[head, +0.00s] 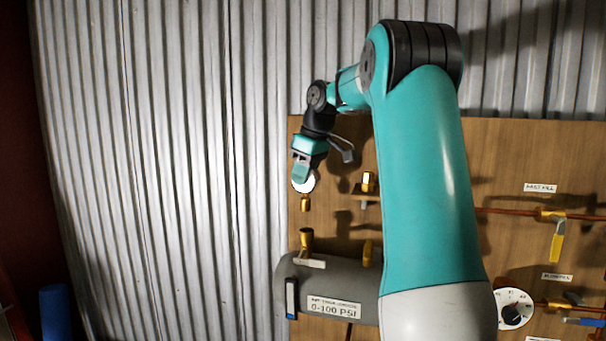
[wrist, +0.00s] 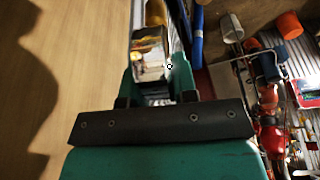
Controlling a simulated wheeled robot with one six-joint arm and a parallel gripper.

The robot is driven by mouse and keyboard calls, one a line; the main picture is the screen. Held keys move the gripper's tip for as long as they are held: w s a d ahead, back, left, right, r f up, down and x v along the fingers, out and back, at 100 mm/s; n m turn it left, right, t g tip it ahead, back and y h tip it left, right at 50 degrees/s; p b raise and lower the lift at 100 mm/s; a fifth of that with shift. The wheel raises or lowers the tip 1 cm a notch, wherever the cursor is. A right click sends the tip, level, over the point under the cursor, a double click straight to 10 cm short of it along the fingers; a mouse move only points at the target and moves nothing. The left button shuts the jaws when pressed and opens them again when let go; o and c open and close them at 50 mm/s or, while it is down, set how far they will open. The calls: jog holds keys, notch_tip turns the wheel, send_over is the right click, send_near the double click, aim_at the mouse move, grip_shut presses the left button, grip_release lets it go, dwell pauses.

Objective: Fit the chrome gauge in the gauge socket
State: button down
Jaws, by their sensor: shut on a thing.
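My gripper (head: 303,170) is shut on the chrome gauge (head: 304,184), which shows a round white face and a brass stem pointing down. In the wrist view the shiny body of the gauge (wrist: 150,55) sits between the two fingers of my gripper (wrist: 158,75). An upright brass fitting (head: 306,240), seemingly the gauge socket, stands on the grey tank below. The gauge stem hangs above it, apart from it by a visible gap. The depth offset between them cannot be told. The socket is not recognisable in the wrist view.
The grey tank (head: 335,287) bears a 0-100 PSI label and a second brass fitting (head: 367,252). Another brass fitting (head: 368,182) sits on a bracket on the wooden board (head: 340,225). Yellow-handled valve (head: 556,240) and dial (head: 513,309) are at right. Left of the board is open.

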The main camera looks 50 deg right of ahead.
aim_at(305, 197)
jog(key=shift+s, duration=0.1)
jog(key=shift+f+b, duration=2.9)
jog(key=shift+f, duration=0.4)
jog(key=c, duration=0.8)
grip_release()
jog(key=shift+r, duration=0.1)
jog(key=p+v, duration=0.5)
jog(key=v, duration=0.7)
jog(key=shift+d+p, duration=0.1)
jog(key=shift+p, duration=0.3)
